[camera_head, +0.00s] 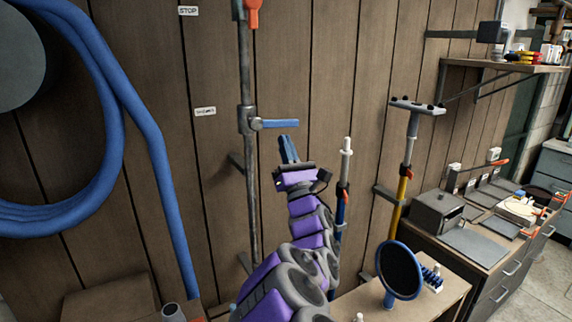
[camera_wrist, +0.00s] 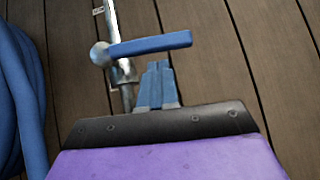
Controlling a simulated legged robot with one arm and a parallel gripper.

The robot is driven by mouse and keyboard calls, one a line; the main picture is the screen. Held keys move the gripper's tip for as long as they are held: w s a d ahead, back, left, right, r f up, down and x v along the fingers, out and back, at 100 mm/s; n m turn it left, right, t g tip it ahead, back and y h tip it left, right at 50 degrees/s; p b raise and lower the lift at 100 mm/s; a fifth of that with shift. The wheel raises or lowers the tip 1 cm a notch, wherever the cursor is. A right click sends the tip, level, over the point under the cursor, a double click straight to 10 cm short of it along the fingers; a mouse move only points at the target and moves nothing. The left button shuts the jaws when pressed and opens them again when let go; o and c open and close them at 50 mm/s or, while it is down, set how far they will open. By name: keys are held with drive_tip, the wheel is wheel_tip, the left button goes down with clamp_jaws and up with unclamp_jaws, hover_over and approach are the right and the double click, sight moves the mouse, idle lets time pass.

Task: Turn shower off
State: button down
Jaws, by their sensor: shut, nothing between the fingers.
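The shower valve is a grey metal fitting on a vertical pipe (camera_head: 247,170) against the wooden wall. Its blue lever handle (camera_head: 280,124) points sideways to the right, across the pipe. In the wrist view the blue handle (camera_wrist: 150,45) also runs to the right from the pipe, tilted slightly up. My gripper (camera_head: 287,146) has blue fingers and is shut and empty, just below the handle's right part. In the wrist view the fingertips (camera_wrist: 158,64) point up close under the handle. I cannot tell whether they touch it.
A thick blue hose (camera_head: 150,130) hangs at left. A "SHOWER" label (camera_head: 205,111) is left of the valve. A red handle (camera_head: 253,12) sits higher on the pipe. Poles, a round black paddle (camera_head: 400,270) and a cluttered bench (camera_head: 480,245) stand at right.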

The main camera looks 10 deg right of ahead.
drive_tip(key=shift+w+d+r, duration=0.1)
drive_tip(key=shift+r, duration=0.4)
